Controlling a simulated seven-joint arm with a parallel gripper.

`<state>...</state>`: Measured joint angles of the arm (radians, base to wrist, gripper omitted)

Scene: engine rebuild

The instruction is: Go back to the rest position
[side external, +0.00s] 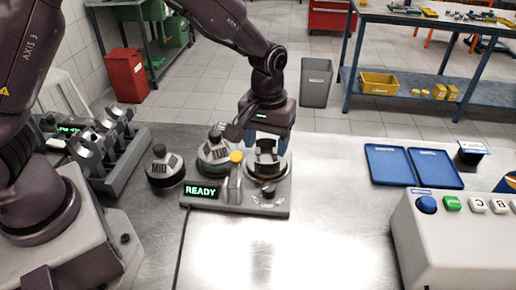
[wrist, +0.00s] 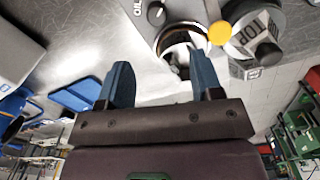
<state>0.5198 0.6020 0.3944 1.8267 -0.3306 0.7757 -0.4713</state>
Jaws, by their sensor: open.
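My gripper (side external: 267,142) points down over the right end of a grey station with a lit READY display (side external: 202,191). Its two blue fingers stand apart, and nothing shows between them in the wrist view (wrist: 163,75). Just beyond the fingertips is a round ring-shaped holder (wrist: 181,45) on the station; in the side view the holder (side external: 267,170) is directly below the fingers. I cannot tell whether the fingers touch it. A part marked TOP (side external: 217,153) sits on the station, left of the fingers. A part marked MID (side external: 164,168) stands at the station's left end.
A yellow knob (side external: 236,157) sticks up from the station close to my gripper. Two blue trays (side external: 413,166) lie to the right. A button box (side external: 455,245) stands at front right, and a grey rack (side external: 105,150) at left. The metal table's front middle (side external: 300,245) is clear.

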